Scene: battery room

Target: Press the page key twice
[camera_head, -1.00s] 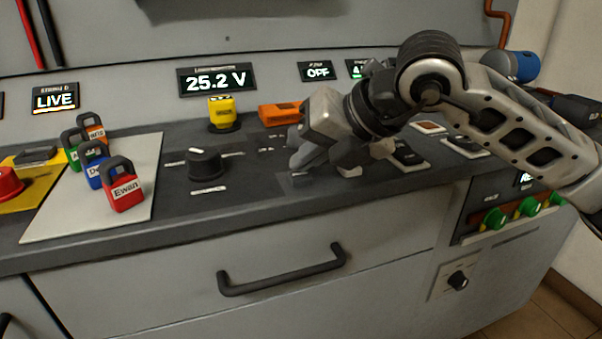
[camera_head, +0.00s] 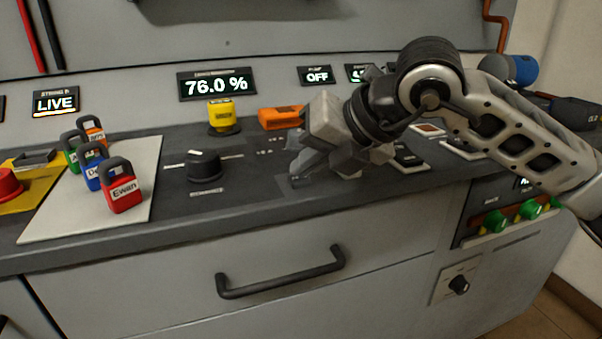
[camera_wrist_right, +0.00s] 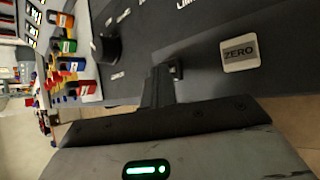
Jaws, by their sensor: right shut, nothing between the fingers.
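My right gripper (camera_head: 322,168) is shut and empty, low over the dark console top (camera_head: 250,188) right of the black rotary knob (camera_head: 204,165). In the wrist view its shut fingers (camera_wrist_right: 165,84) reach down to the console, with a small dark square thing (camera_wrist_right: 176,69) at their tips. I cannot read a page key label; the gripper covers that spot in the head view. A display (camera_head: 217,84) reads 76.0 %. A grey key marked ZERO (camera_wrist_right: 239,53) lies beside the fingers in the wrist view. My left gripper is out of view.
Several coloured padlocks, a red one (camera_head: 121,186) nearest, stand on a pale board (camera_head: 75,218) at left. A yellow piece (camera_head: 222,114) and an orange piece (camera_head: 280,116) sit behind the knob. A drawer handle (camera_head: 281,274) juts from the front.

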